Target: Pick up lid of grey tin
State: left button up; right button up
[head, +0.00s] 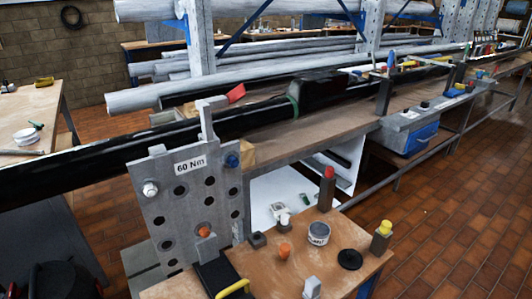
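A small round grey tin (318,236) stands on the wooden table in front, with a pale band bearing dark lettering on it. Its top looks covered, but I cannot tell for sure whether a lid is on. A flat black round piece (350,259) lies on the table to the right of the tin, apart from it. I cannot tell whether it is a lid. Neither of my grippers is in view.
The wooden table (262,268) also carries a red-topped post (327,190), a yellow-topped block (382,236), an orange piece (285,251) and a white piece (312,288). A grey flange plate (190,205) marked 60 Nm stands at left.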

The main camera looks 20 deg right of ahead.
aim_at(349, 258)
jog(key=z, duration=1.2)
jog(key=i+l, duration=0.2)
jog(key=l, duration=0.2)
jog(key=i+l, duration=0.15)
jog(key=l, duration=0.25)
jog(key=i+l, duration=0.2)
jog(key=l, duration=0.2)
jog(key=i+l, duration=0.15)
jog(key=l, duration=0.2)
jog(key=i+l+u, duration=0.1)
jog(key=u, duration=1.1)
